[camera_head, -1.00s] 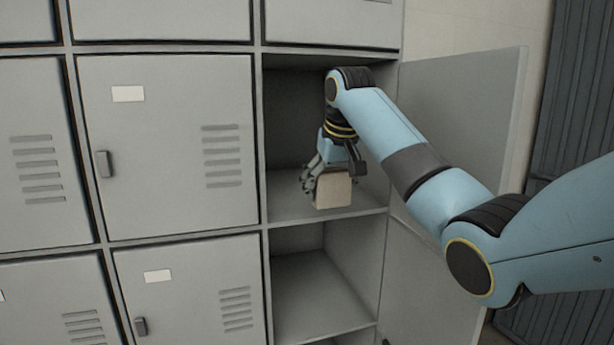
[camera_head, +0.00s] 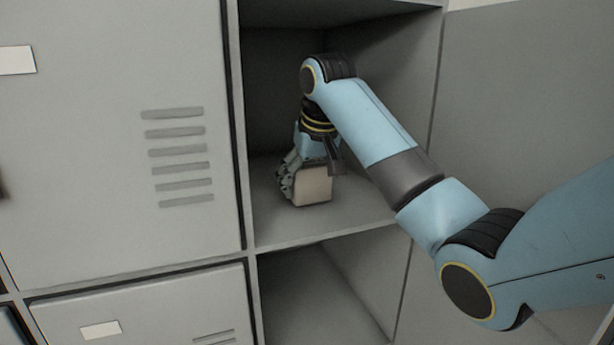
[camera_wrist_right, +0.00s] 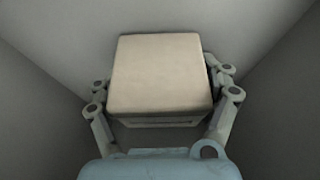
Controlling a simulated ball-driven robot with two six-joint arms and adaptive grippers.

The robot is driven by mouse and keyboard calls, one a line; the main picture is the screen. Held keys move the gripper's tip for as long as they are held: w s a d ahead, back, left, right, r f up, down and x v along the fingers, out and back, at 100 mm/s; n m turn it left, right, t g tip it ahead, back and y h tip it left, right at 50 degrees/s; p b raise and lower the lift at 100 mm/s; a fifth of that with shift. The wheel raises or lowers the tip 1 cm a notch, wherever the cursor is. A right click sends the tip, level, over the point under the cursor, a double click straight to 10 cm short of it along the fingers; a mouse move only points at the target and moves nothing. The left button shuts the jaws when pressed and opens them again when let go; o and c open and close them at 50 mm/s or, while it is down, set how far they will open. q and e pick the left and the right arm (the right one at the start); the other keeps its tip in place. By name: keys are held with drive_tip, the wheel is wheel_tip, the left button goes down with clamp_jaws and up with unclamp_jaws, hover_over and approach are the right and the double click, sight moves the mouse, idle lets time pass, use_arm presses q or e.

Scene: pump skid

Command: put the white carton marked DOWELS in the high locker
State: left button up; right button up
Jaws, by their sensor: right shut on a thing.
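A pale carton (camera_head: 313,187) is inside the upper open locker (camera_head: 375,226), just over or on its floor; I cannot tell if it touches. No DOWELS marking shows on the faces in view. My right gripper (camera_head: 296,180) reaches down into the locker and is shut on the carton. In the right wrist view the carton (camera_wrist_right: 160,75) fills the middle, with the gripper's fingers (camera_wrist_right: 163,102) on both sides of it. My left gripper is not in view.
A shelf edge (camera_head: 330,236) divides this locker from an open one below (camera_head: 320,290). The open door (camera_head: 520,100) stands to the right. Closed locker doors (camera_head: 110,140) are on the left. Floor to the right of the carton is free.

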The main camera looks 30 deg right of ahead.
sight(311, 165)
drive_tip(key=shift+w+d+f, duration=0.15)
drive_tip(key=shift+w+f, duration=0.15)
drive_tip(key=shift+w, duration=0.1)
drive_tip(key=shift+s+a+r, duration=0.1)
drive_tip(key=shift+s+a, duration=0.1)
drive_tip(key=shift+s, duration=0.1)
drive_tip(key=o, duration=1.4)
drive_tip(key=shift+w+d, duration=0.1)
drive_tip(key=shift+w, duration=0.05)
drive_tip(key=shift+c, duration=0.2)
drive_tip(key=v, duration=0.7)
drive_tip(key=shift+r, duration=0.3)
drive_tip(key=shift+f, duration=0.1)
